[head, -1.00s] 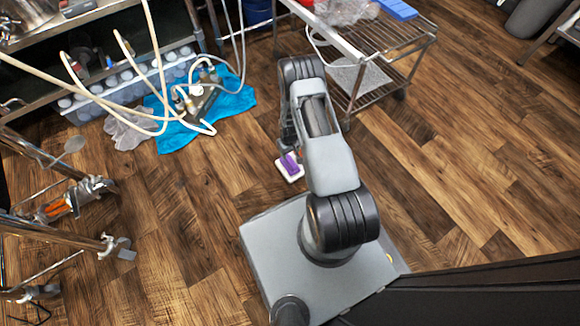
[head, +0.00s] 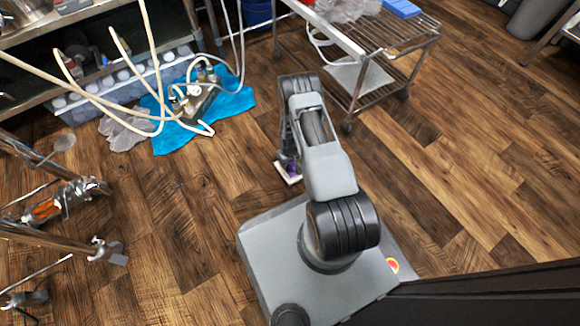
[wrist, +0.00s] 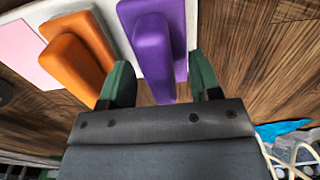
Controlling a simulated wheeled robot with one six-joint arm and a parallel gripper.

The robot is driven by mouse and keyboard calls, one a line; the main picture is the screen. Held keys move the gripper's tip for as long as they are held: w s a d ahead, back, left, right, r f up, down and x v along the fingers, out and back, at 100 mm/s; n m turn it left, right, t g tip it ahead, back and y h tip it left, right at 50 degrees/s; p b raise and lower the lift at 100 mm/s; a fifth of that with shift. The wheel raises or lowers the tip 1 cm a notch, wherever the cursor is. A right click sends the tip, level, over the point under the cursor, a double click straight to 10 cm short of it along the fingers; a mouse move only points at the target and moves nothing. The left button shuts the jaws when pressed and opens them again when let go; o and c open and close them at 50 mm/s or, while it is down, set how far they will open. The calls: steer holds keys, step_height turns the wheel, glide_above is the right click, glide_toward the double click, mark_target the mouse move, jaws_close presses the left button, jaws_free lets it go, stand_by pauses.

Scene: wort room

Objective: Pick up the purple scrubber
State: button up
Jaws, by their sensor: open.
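The purple scrubber (wrist: 153,47) lies at the top middle of the wrist view, a rounded block with a raised grip, on a white surface (wrist: 112,14). In the head view a small part of the purple scrubber (head: 290,168) shows beside my arm. My gripper (wrist: 160,80) is open, with its green-padded fingers on either side of the scrubber's near end. I cannot tell whether the fingers touch it. An orange scrubber (wrist: 77,52) lies just left of the left finger. In the head view my arm hides most of this spot.
A pink piece (wrist: 37,50) lies left of the orange scrubber. A wire-shelf cart (head: 365,60) stands beyond my arm. A blue cloth (head: 190,125) with hoses lies on the floor at left. Metal legs (head: 60,200) stand at far left. Wooden floor is open at right.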

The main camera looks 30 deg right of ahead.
steer(key=c, duration=1.1)
steer(key=shift+o, duration=0.2)
steer(key=shift+r, duration=0.1)
steer(key=shift+r+p, duration=0.35)
steer(key=shift+r, duration=0.2)
step_height(320, 180, up, 3)
steer(key=shift+f+p, duration=0.15)
steer(key=shift+p, duration=0.55)
steer(key=s+a+r+p, duration=0.7)
steer(key=s+a+r, duration=0.1)
steer(key=s, duration=0.3)
steer(key=shift+a+r, duration=0.25)
steer(key=shift+r, duration=0.3)
steer(key=shift+s, duration=0.1)
